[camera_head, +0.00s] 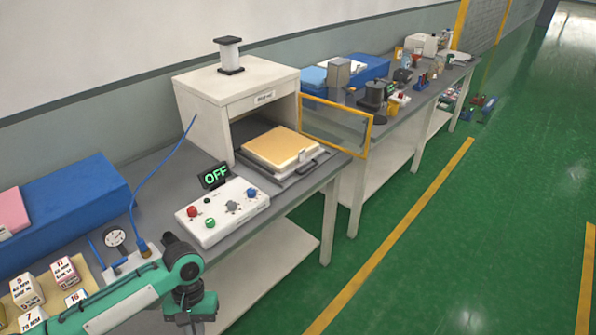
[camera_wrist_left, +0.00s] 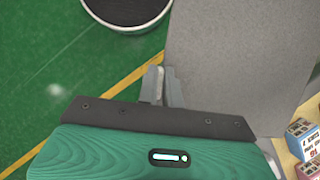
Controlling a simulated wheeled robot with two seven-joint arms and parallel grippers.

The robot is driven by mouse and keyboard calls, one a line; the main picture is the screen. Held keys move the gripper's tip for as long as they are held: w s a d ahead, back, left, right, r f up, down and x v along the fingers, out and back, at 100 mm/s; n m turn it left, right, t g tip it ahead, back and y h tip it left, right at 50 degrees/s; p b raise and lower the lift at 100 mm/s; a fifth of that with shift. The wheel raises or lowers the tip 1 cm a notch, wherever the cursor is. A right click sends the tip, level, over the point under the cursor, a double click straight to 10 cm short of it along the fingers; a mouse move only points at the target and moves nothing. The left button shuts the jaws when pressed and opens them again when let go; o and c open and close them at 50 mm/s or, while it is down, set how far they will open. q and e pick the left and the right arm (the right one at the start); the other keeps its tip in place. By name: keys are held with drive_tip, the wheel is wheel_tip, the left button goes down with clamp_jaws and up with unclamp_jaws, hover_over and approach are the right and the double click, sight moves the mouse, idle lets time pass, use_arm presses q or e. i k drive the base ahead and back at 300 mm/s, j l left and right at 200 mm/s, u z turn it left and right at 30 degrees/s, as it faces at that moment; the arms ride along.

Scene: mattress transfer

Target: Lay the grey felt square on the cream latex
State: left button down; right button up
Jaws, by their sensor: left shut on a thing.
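The cream latex (camera_head: 278,147) is a flat, pale yellow block on a dark tray (camera_head: 306,168) at the open front of a white box-shaped machine. The grey felt square (camera_wrist_left: 240,55) fills much of the right side of the left wrist view. My left gripper (camera_wrist_left: 162,84) is shut on the felt near its left edge, and the sheet hangs out beyond the fingers. In the head view my left arm shows at lower left, but its fingertips and the felt cannot be made out. The felt is apart from the latex. My right gripper is in neither view.
The machine (camera_head: 240,88) has a yellow-framed clear door (camera_head: 340,124) swung open to the right. A control box (camera_head: 222,209) with an OFF display (camera_head: 214,176) stands in front. Labelled blocks (camera_head: 27,290) and a blue block (camera_head: 70,205) crowd the left.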

sight(281, 144)
drive_tip(key=i+l+z, duration=0.25)
drive_tip(key=z, duration=0.15)
drive_tip(key=i+l+z, duration=0.3)
drive_tip(key=z, duration=0.15)
drive_tip(key=i+z, duration=0.4)
drive_tip(key=i+l+u, duration=0.2)
drive_tip(key=i+u, duration=0.25)
drive_tip(key=i+l+u, duration=0.45)
drive_tip(key=i+j, duration=0.05)
